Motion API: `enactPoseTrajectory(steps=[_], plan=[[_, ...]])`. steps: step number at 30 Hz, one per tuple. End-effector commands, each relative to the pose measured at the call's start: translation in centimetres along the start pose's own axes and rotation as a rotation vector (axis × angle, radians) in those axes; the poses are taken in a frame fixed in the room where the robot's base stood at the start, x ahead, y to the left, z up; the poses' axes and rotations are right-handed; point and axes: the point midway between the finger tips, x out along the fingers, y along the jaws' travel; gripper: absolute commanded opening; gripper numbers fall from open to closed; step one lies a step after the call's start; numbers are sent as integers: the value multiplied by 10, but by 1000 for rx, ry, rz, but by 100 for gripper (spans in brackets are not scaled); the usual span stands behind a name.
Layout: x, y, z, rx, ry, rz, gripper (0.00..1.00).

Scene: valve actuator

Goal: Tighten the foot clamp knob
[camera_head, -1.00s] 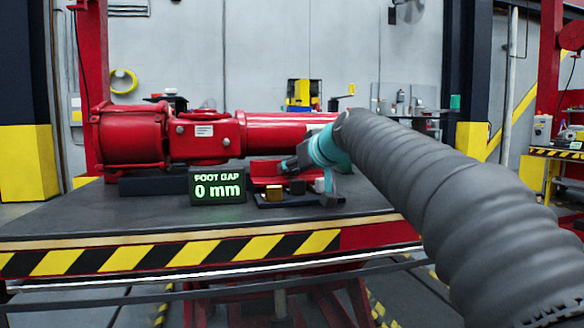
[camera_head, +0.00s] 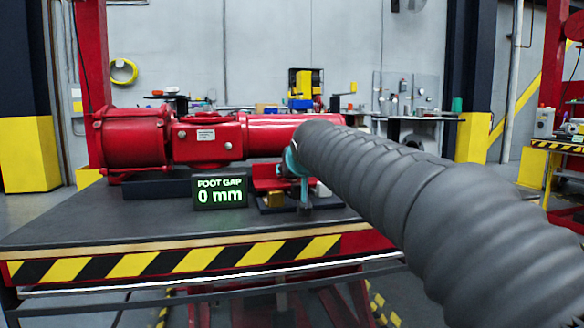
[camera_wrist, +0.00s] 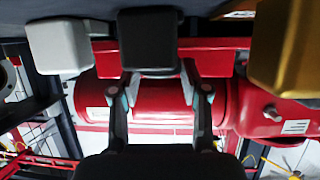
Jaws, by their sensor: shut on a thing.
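The foot clamp knob appears to be the black block-like knob (camera_wrist: 148,40) in the wrist view, between a white block (camera_wrist: 58,45) and a gold block (camera_wrist: 284,45). My gripper (camera_wrist: 159,76) has its two fingers on either side of the black knob and is shut on it. In the head view my gripper (camera_head: 303,190) is low at the front of the red actuator (camera_head: 210,138), over the small fixture. The knob is hidden there behind my gripper and arm. The gold block (camera_head: 275,197) shows just left of my gripper. A display (camera_head: 220,191) reads "FOOT GAP 0 mm".
The actuator lies along a dark table (camera_head: 110,222) with a yellow-black striped front edge. The display stands close to the left of my gripper. The table's front left is clear. A workbench with tools (camera_head: 400,120) is behind.

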Motion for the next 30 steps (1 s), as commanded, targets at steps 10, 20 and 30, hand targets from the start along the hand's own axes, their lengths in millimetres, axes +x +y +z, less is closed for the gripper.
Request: enactPoseTrajectory(steps=[10,20,30], plan=[[3,-5,6,58,-5,140,11],[3,-7,5,105,-6,250,11],[3,-7,3,129,-8,304,11]])
